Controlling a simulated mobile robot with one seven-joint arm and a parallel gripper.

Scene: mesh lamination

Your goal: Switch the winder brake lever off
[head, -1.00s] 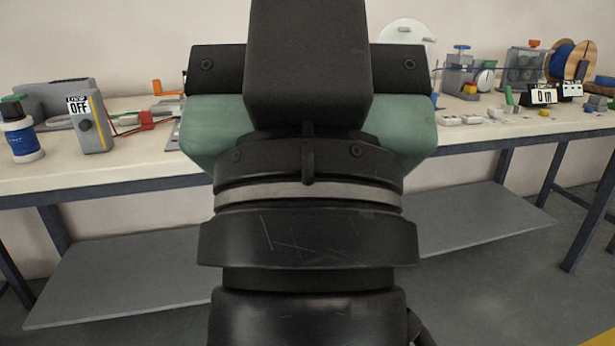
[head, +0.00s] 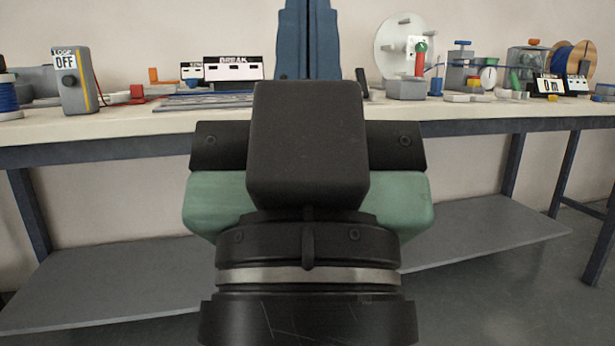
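The winder is a white disc with pegs (head: 391,42) on a grey base (head: 407,89), at the back of the bench right of centre in the head view. My gripper (head: 308,150) is seen from behind, black and green, in front of the bench, left of and lower in the picture than the winder. Its fingers are hidden by its own body.
A grey box marked LOOP OFF (head: 75,80) stands on the left of the bench (head: 120,124). A BREAK sign (head: 233,70) and a dark blue upright object (head: 307,40) stand behind my gripper. A dial gauge (head: 488,76), a 0 m display (head: 550,85) and a spool (head: 573,62) stand right.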

